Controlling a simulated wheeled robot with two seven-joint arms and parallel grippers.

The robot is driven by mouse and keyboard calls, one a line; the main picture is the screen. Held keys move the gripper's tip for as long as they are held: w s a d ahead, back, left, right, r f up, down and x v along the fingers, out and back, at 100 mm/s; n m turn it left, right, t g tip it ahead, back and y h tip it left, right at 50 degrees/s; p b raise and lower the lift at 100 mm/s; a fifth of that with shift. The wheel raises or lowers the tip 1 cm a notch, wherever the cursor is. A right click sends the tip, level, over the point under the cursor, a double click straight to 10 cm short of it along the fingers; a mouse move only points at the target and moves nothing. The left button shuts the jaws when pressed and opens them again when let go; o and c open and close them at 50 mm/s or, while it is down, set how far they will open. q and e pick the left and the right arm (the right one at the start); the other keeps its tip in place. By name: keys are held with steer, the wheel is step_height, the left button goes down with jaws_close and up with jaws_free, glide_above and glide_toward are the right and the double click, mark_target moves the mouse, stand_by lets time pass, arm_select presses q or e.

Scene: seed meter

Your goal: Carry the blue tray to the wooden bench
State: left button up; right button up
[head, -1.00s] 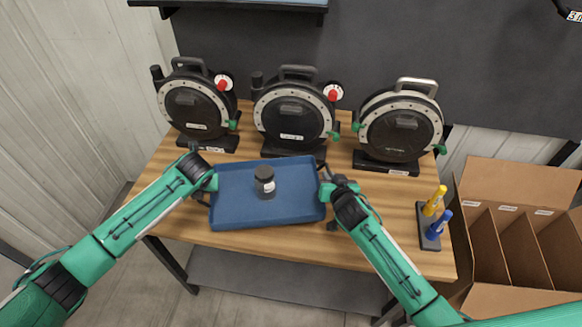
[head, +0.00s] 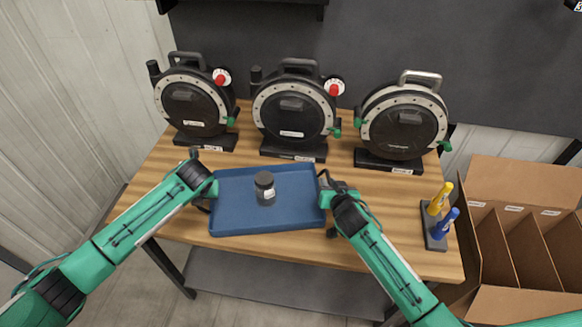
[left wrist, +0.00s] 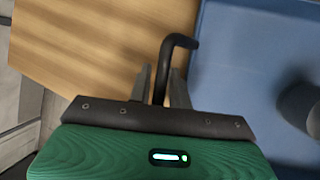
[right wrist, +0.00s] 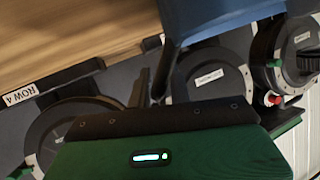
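The blue tray (head: 235,220) is over the front middle of the wooden bench (head: 400,230); whether it touches the top is unclear. A dark lidded jar (head: 265,188) stands upright in it. My left gripper (left wrist: 160,88) has its fingers on both sides of the black handle (left wrist: 178,40) at the tray's left end and appears shut on it. My right gripper (right wrist: 152,88) is at the right-end handle, its fingers close around it; the grip is partly hidden. The tray's blue side also shows in the right wrist view (right wrist: 215,20).
Three round black seed meters, left (head: 193,105), middle (head: 293,112) and right (head: 403,122), stand along the bench's back. A holder with a yellow (head: 440,198) and a blue marker (head: 446,222) is at right. A divided cardboard box (head: 515,250) is beyond the bench's right edge.

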arm_select(q)
steer(key=shift+o, duration=0.9)
steer(key=shift+r, duration=0.15)
arm_select(e)
steer(key=shift+o, duration=0.9)
steer(key=shift+s+r, duration=0.1)
steer(key=shift+r, duration=0.05)
arm_select(q)
steer(key=v, duration=1.2)
arm_select(e)
steer(key=v, duration=1.2)
arm_select(q)
steer(key=shift+d, duration=0.1)
